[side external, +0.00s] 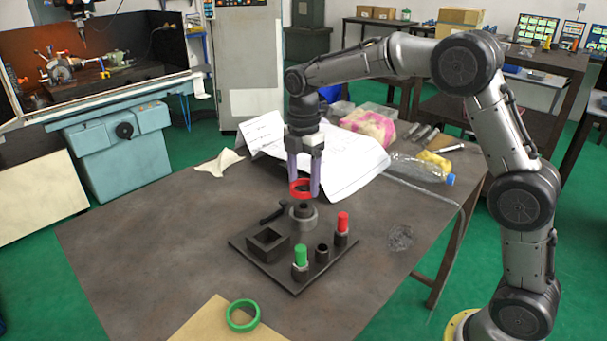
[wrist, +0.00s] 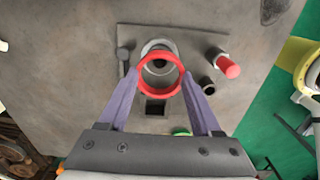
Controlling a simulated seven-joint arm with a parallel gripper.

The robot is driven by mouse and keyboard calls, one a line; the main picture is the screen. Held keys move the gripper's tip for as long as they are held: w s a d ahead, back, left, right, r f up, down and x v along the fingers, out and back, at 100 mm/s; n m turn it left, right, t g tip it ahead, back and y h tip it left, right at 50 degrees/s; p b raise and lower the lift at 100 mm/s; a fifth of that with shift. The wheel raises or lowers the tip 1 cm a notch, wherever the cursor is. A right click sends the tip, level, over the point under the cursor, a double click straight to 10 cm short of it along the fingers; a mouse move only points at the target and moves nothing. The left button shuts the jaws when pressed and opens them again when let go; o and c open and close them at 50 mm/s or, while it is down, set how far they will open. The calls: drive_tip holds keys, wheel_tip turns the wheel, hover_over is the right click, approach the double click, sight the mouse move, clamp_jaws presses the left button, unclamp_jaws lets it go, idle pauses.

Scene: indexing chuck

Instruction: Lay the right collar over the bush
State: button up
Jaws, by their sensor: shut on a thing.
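My gripper (side external: 303,190) is shut on the red collar (side external: 300,184), with a purple finger on either side of the ring. The red collar (wrist: 160,92) also shows between my fingertips in the wrist view. In the side view it is above the bush (side external: 303,210), a grey round piece on the dark base plate (side external: 330,266), with a gap between them. In the wrist view the bush (wrist: 157,48) shows partly through and beyond the ring, so the two do not look centred there. A green collar (side external: 242,315) lies on the tan sheet at the front.
The plate carries a red-topped peg (side external: 342,222), a green-topped peg (side external: 300,256), an empty dark socket (side external: 322,253), a square open box (side external: 267,245) and a black lever (side external: 273,212). Papers (side external: 335,160) lie behind. The table left of the plate is clear.

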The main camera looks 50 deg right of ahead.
drive_tip(key=shift+f, duration=2.5)
drive_tip(key=o, duration=1.4)
wheel_tip(320, 180, up, 14)
drive_tip(key=shift+f, duration=0.1)
